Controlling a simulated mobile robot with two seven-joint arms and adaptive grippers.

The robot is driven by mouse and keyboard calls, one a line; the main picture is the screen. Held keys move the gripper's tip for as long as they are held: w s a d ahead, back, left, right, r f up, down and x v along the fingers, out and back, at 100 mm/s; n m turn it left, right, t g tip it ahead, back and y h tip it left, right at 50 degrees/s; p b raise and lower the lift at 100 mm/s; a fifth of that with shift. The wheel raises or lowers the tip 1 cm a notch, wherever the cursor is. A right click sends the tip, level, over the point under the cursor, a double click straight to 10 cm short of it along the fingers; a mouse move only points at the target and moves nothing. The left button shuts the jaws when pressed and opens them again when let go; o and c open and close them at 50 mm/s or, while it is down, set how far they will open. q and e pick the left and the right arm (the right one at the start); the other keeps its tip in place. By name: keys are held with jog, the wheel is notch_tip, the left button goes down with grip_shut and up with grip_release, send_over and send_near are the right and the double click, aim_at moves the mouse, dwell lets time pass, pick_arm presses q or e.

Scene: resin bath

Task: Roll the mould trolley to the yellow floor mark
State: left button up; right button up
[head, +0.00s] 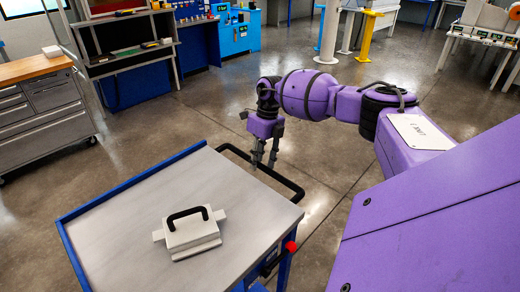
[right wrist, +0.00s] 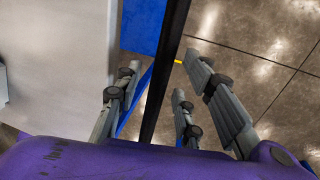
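The mould trolley (head: 105,215) has a flat grey top with blue edges and stands at the lower left of the head view. Its black push handle (head: 292,187) sticks out on the right side. A pale mould with a black grip (head: 190,236) rests on top. My right gripper (head: 265,160) points down at the handle. In the right wrist view the handle bar (right wrist: 172,55) runs between its spread fingers, with gaps visible on both sides. A small yellow strip (right wrist: 178,62) shows beside the bar; I cannot tell if it is the floor mark. My left gripper is out of view.
A grey drawer cabinet with a wooden top (head: 38,68) stands at the left. A dark shelf bench (head: 125,50) and blue machines (head: 235,32) stand behind. Yellow posts (head: 370,28) are at the back. Open concrete floor (head: 330,75) lies beyond the trolley.

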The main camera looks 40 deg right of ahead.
notch_tip(320, 180, up, 12)
jog(key=d, duration=0.2)
jog(key=shift+d, duration=0.15)
jog(key=shift+f, duration=0.1)
dwell(0.4)
